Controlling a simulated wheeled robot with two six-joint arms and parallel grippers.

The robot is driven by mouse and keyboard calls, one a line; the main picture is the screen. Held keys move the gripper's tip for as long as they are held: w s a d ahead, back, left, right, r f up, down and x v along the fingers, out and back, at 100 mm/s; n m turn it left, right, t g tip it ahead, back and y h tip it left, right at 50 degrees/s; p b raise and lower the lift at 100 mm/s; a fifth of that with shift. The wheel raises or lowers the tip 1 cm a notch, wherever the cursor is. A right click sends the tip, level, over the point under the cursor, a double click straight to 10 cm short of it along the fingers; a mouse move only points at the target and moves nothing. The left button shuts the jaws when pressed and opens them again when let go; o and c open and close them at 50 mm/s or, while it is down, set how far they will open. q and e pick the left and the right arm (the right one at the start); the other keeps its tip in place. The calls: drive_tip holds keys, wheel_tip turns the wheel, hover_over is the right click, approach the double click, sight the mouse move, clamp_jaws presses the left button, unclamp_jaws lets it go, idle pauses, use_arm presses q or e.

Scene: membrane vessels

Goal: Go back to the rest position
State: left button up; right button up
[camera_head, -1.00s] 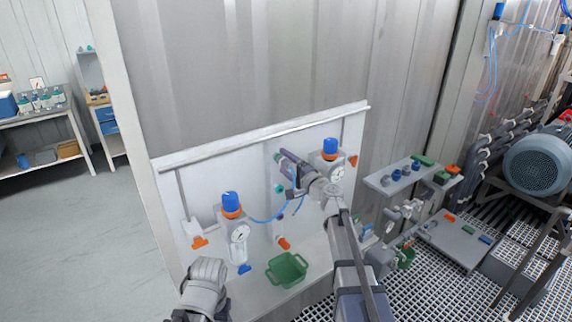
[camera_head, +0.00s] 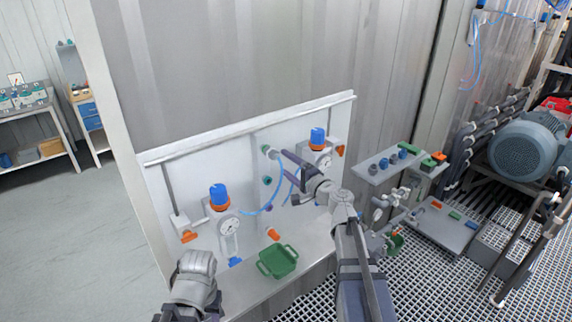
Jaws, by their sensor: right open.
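My right arm comes in from the bottom right and reaches up over the shelf of the white panel. My right gripper (camera_head: 283,172) is open, with its dark fingers pointing left and away, close in front of the panel's middle. It appears to hold nothing, though its fingertips overlap the fittings behind. A link of my left arm shows at the bottom left; its gripper is out of view.
The white panel (camera_head: 212,157) carries two blue-topped regulators, left (camera_head: 219,196) and right (camera_head: 317,139), with gauges. A green tray (camera_head: 277,261) stands on its shelf. A grey side shelf (camera_head: 373,181) and a motor (camera_head: 523,150) are at the right. Open floor (camera_head: 95,235) lies left.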

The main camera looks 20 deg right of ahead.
drive_tip(key=s+a+f+n+g+y+b, duration=0.1)
drive_tip(key=s+a+f+n+g+b, duration=0.1)
drive_tip(key=s+a+f+n+g, duration=0.7)
drive_tip(key=s+a+f+n+g+y+b, duration=0.15)
drive_tip(key=s+a+f+n+g, duration=0.35)
drive_tip(key=a+f, duration=0.7)
drive_tip(key=s+d+f+n+g+h+b, duration=0.1)
drive_tip(key=s+f+n+h, duration=0.1)
drive_tip(key=s+h, duration=0.3)
drive_tip(key=s+d+f+n+g+h+b, duration=0.1)
drive_tip(key=s+f+h, duration=0.4)
drive_tip(key=s, duration=0.6)
drive_tip(key=shift+n+g, duration=0.4)
drive_tip(key=shift+g, duration=0.3)
